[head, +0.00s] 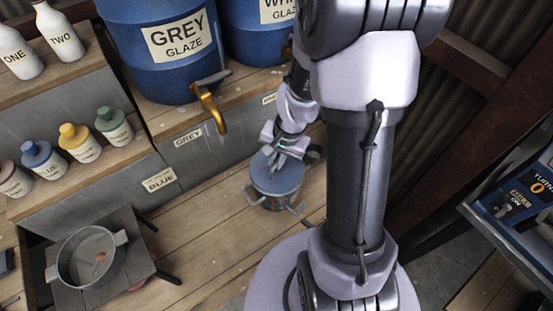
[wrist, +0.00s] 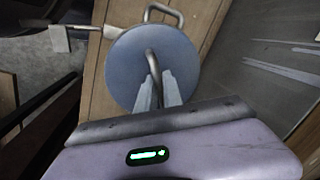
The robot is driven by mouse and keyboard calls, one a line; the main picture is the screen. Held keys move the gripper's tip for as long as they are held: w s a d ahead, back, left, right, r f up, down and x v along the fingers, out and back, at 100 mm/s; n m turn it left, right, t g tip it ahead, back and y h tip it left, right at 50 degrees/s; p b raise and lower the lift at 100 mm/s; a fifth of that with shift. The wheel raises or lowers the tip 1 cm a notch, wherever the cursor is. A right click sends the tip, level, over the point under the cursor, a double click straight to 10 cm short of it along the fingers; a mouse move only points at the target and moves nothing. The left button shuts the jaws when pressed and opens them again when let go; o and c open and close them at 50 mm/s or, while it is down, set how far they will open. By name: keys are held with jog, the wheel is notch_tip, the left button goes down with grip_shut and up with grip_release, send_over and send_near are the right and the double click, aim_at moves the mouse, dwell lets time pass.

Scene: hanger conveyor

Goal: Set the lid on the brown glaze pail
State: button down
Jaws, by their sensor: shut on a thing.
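A round blue-grey lid (head: 277,176) lies level at the top of a small metal pail (head: 272,204) with side handles on the plank floor. I cannot tell whether the lid rests on the rim or hovers just above it. My gripper (head: 273,160) is above the lid, with its fingers on the lid's handle. In the wrist view the lid (wrist: 135,65) fills the space ahead of my gripper (wrist: 160,85), whose fingers are shut on the curved handle. The lid hides the pail's inside, and its glaze colour does not show.
A blue grey-glaze barrel (head: 160,50) with a brass tap (head: 210,105) stands on a shelf behind. An open pot (head: 90,258) sits on a low stand at lower left. Several glaze bottles (head: 80,142) line the left shelf. Planks left of the pail are clear.

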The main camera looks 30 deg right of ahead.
aim_at(288, 171)
jog(key=shift+f, duration=0.25)
dwell(0.7)
jog(key=c, duration=1.7)
grip_release()
jog(key=shift+c, duration=0.2)
jog(key=o, duration=0.6)
jog(key=shift+r, duration=0.1)
jog(key=s+r+p, duration=0.1)
jog(key=r+p, duration=0.1)
jog(key=r, duration=0.3)
jog(key=d+r+p, duration=0.1)
jog(key=r+p, duration=0.1)
jog(key=r, duration=0.4)
jog(key=s+d+r+p, duration=0.1)
jog(key=r+p, duration=0.2)
jog(key=r, duration=0.3)
jog(key=shift+s, duration=0.35)
